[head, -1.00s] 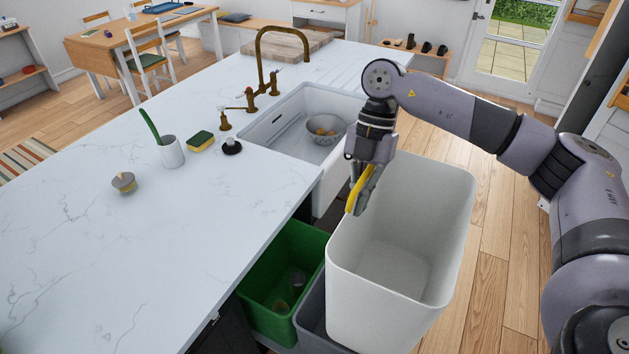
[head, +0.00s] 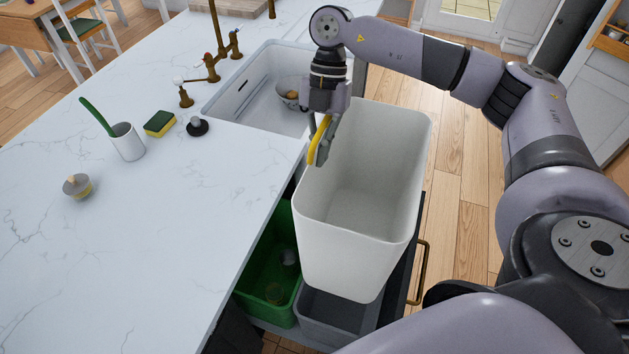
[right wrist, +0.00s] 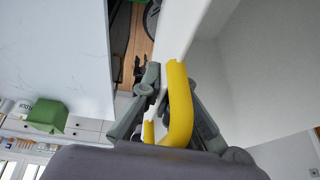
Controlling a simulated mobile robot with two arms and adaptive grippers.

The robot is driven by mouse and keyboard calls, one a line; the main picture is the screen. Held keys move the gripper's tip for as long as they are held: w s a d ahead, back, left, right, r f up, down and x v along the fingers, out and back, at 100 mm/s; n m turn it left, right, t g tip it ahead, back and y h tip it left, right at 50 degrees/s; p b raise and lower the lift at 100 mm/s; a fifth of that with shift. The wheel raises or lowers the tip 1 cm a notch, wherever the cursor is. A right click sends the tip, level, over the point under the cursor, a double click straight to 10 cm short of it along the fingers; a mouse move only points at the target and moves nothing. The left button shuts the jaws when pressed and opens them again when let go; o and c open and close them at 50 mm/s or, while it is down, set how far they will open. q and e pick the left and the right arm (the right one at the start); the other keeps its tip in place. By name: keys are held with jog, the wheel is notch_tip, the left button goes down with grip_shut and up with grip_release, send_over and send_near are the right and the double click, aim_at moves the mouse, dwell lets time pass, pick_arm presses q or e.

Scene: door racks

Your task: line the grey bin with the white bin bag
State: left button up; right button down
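The white bin bag (head: 350,245) stands open and box-shaped in the head view, mouth up, above the grey bin (head: 340,318). It hides the back of that bin, and its lower edge shows over the bin's opening. I cannot tell whether any of it is inside. My right gripper (head: 320,150) is at the bag's left rim, shut on its yellow strip (head: 318,138). In the right wrist view the yellow strip (right wrist: 180,105) passes between the fingers, with the bag's white wall (right wrist: 245,75) to the right. My left gripper is not in view.
A green bin (head: 252,290) with small items in it stands left of the grey bin. The white counter (head: 90,250) and sink (head: 240,115) border the left side. A drawer with a brass handle (head: 421,272) lies right of the bag. Wooden floor is clear beyond.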

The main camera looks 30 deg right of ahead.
aim_at(321, 178)
jog(key=f+b, duration=0.1)
jog(key=f, duration=0.1)
jog(key=s+f+b, duration=0.1)
jog(key=f, duration=0.2)
jog(key=shift+s+f, duration=0.2)
jog(key=f, duration=0.1)
jog(key=f+b, duration=0.1)
jog(key=f, duration=0.3)
jog(key=shift+w+f+b, duration=0.15)
jog(key=shift+w+b, duration=0.2)
jog(key=shift+f, duration=0.3)
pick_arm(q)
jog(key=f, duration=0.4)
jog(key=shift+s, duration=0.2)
pick_arm(e)
jog(key=shift+s, duration=0.1)
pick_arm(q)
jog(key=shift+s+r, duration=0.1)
pick_arm(e)
jog(key=shift+r, duration=0.1)
